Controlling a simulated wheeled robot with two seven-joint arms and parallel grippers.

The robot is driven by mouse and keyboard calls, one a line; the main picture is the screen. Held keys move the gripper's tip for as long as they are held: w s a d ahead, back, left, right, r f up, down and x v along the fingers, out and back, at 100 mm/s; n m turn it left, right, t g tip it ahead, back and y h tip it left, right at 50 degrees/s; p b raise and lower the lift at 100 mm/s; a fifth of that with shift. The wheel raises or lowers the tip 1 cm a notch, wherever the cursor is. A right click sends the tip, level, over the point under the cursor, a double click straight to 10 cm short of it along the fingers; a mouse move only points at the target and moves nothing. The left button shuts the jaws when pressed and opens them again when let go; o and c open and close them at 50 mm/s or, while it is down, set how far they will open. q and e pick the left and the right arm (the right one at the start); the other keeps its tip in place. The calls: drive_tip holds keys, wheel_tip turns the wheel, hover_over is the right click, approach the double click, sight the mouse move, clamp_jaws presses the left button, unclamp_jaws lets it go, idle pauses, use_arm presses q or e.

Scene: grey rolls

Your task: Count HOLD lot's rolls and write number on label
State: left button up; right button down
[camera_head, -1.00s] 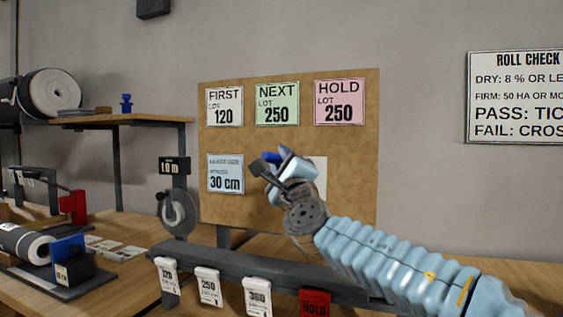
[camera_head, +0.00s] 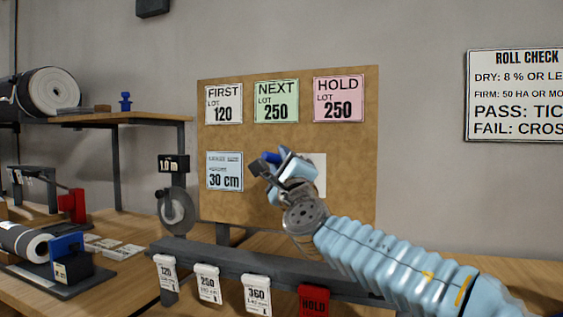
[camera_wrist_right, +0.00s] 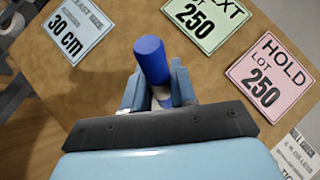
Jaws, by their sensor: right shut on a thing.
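My right gripper (camera_head: 272,164) is in front of the corkboard (camera_head: 240,138), shut on a blue cylinder with a white lower part, like a marker (camera_wrist_right: 152,62). The blue end shows in the head view (camera_head: 271,157). The pink HOLD card (camera_head: 339,99) reads LOT 250 and is up and right of the gripper; it also shows in the right wrist view (camera_wrist_right: 269,76). My left gripper is out of view.
A green NEXT card (camera_head: 276,101), a white FIRST card (camera_head: 223,104) and a 30 cm card (camera_head: 224,172) are on the board. Below, a dark rail (camera_head: 235,257) carries tags, one a red HOLD tag (camera_head: 314,300). Rolls lie on the left shelf (camera_head: 55,90) and bench (camera_head: 36,244).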

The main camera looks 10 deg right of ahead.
drive_tip(key=shift+f, duration=0.15)
drive_tip(key=shift+f+b, duration=0.2)
drive_tip(key=shift+b, duration=0.15)
idle(0.4)
drive_tip(key=shift+f+b, duration=0.35)
drive_tip(key=shift+f, duration=0.15)
drive_tip(key=shift+f+b, duration=0.2)
drive_tip(key=shift+b, duration=0.15)
drive_tip(key=shift+f, duration=0.1)
drive_tip(key=shift+f+b, duration=0.3)
drive_tip(key=shift+b, duration=0.05)
drive_tip(key=shift+f+b, duration=0.4)
